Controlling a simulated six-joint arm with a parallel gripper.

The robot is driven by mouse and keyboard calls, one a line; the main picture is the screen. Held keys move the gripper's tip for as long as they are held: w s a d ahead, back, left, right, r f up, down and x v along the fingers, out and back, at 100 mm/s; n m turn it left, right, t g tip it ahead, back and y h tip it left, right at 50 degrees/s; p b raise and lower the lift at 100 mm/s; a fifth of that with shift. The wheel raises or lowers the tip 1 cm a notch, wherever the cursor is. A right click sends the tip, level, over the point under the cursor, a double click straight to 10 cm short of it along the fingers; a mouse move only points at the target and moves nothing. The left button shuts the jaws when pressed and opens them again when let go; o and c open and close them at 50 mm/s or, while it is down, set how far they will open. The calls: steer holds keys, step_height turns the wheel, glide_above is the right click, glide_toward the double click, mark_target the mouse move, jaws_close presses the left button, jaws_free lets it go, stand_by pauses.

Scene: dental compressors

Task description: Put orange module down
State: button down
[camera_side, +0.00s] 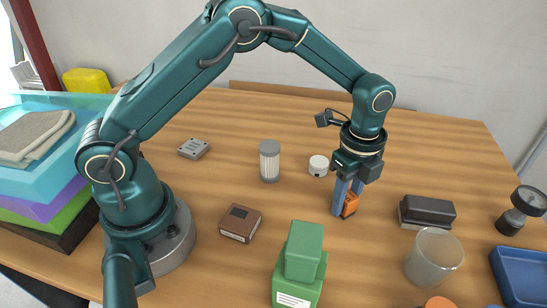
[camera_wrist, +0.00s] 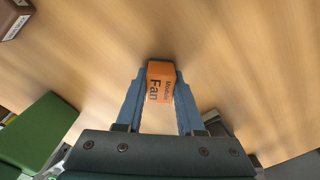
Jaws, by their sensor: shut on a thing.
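The orange module (camera_side: 350,205) is between the two blue fingers of my gripper (camera_side: 344,203), close to the wooden table top (camera_side: 300,238). In the side view one finger covers part of it, and I cannot tell whether its underside touches the table. In the wrist view the orange module (camera_wrist: 159,82) shows dark lettering that includes "Fan". The fingertips of my gripper (camera_wrist: 159,72) press on its left and right sides.
A green block-shaped unit (camera_side: 300,268) stands in front, and a brown box (camera_side: 240,223) lies to the left. A black box (camera_side: 427,212) and a clear cup (camera_side: 434,257) are to the right. A white cap (camera_side: 318,165) and a filter cylinder (camera_side: 269,161) stand behind.

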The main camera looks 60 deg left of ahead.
mark_target(348, 194)
steer(key=c, duration=0.5)
jaws_free()
step_height(348, 194, up, 11)
steer(key=s+a+r+n+t, duration=0.3)
steer(key=s+a+r+n, duration=0.2)
steer(key=s+r+n, duration=0.25)
steer(key=shift+s+a+f+n+t, duration=0.45)
steer(key=shift+s+a+f+n, duration=0.1)
steer(key=shift+s+n, duration=1.15)
steer(key=shift+s+a+f+n+t, duration=0.4)
steer(key=shift+s+a+f+n, duration=0.2)
steer(key=shift+s+n, duration=1.05)
steer(key=shift+s+a+f+n+t, duration=0.5)
steer(key=shift+s+n, duration=0.95)
steer(key=shift+n, duration=0.45)
